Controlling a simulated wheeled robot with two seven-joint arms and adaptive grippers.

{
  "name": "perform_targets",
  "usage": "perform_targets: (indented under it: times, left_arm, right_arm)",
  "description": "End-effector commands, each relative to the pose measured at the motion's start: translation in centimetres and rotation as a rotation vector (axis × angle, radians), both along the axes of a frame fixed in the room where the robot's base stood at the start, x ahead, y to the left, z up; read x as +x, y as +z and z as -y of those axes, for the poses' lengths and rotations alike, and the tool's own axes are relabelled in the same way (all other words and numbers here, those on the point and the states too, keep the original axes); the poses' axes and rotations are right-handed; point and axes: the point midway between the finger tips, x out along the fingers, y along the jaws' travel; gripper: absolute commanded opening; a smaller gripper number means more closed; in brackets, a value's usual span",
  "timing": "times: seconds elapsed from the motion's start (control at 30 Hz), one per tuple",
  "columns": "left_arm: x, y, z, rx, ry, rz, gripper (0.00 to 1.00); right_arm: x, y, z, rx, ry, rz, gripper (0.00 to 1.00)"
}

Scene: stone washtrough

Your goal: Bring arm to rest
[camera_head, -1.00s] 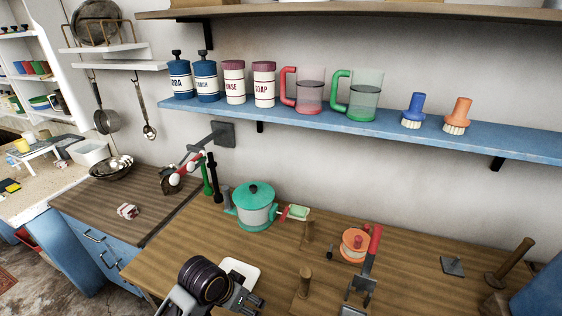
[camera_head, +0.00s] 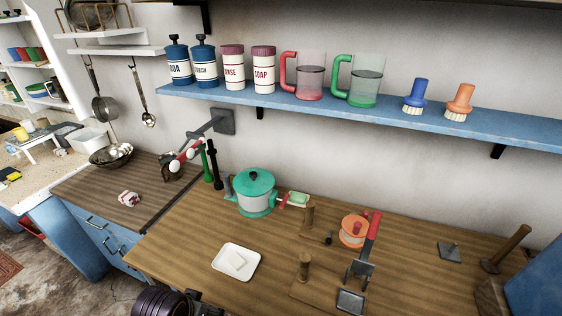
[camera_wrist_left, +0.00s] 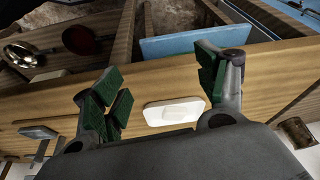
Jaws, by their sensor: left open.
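My left arm shows at the bottom edge of the head view, with its dark round wrist and a small part of the left gripper (camera_head: 203,307) in the picture. The left wrist view shows the left gripper (camera_wrist_left: 157,88) open, its green-padded fingers wide apart with nothing held between them. Beyond the fingers lies a white dish (camera_wrist_left: 173,112) on the wooden counter. My right gripper is not in view.
A teal pot (camera_head: 254,192) stands at the back of the counter (camera_head: 190,238). A blue shelf (camera_head: 300,113) with canisters, mugs and brushes hangs above.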

Motion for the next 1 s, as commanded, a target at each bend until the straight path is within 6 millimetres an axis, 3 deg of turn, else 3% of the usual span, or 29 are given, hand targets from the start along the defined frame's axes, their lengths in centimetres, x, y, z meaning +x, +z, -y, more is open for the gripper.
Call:
perform_targets:
  times: [0.23, 0.57, 0.77, 1.0]
  left_arm:
    - [-1.3, -0.2, -1.6, 0.027, 0.038, -0.009, 0.73]
    - [-0.4, -3.5, -1.4, 0.027, 0.034, -0.021, 0.73]
    - [0.1, -6.3, -1.3, 0.027, 0.033, -0.029, 0.73]
    - [0.6, -12.0, -1.1, 0.029, 0.03, -0.049, 0.73]
  right_arm:
    - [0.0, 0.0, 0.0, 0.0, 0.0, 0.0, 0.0]
    - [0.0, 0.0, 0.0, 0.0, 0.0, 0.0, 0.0]
    - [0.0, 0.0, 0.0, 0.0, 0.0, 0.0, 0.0]
    - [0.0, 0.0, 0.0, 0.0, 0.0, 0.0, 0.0]
